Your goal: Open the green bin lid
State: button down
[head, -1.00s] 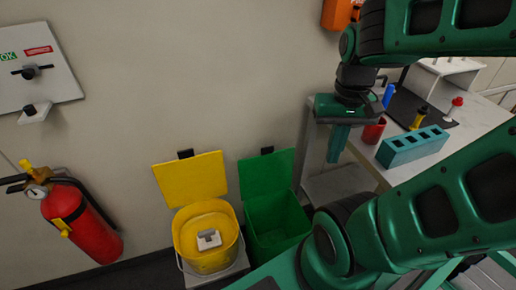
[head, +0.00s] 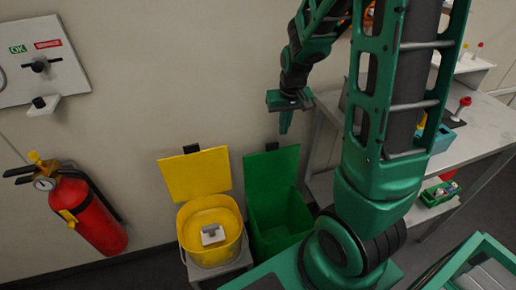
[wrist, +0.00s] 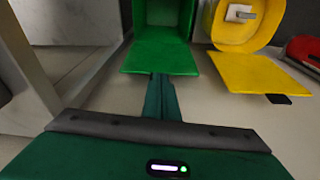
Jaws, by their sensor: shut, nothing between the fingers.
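The green bin (head: 278,222) stands on the floor against the wall, and its green lid (head: 271,168) is raised and leans back by the wall. The inside of the bin shows. In the wrist view the lid (wrist: 160,58) lies just beyond my fingertips, with the open bin (wrist: 163,14) past it. My gripper (head: 285,128) is shut and empty, pointing down above and slightly right of the lid's top edge in the head view. The fingers (wrist: 161,82) are together in the wrist view; I cannot tell whether they touch the lid.
A yellow bin (head: 207,240) with its lid up stands left of the green bin, with a grey and white piece inside. A red fire extinguisher (head: 88,210) hangs at the left. A table (head: 476,130) with lab items stands at the right.

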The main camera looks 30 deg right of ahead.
jog(key=shift+n+t, duration=0.5)
jog(key=shift+n, duration=0.1)
jog(key=w+f, duration=0.3)
jog(key=f, duration=0.2)
jog(key=w+a+f, duration=0.1)
jog(key=w+f, duration=0.3)
jog(key=f, duration=0.2)
jog(key=w+a+f, duration=0.1)
jog(key=w+f, duration=0.3)
jog(key=f, duration=0.2)
jog(key=shift+w+f, duration=0.1)
jog(key=shift+f, duration=0.05)
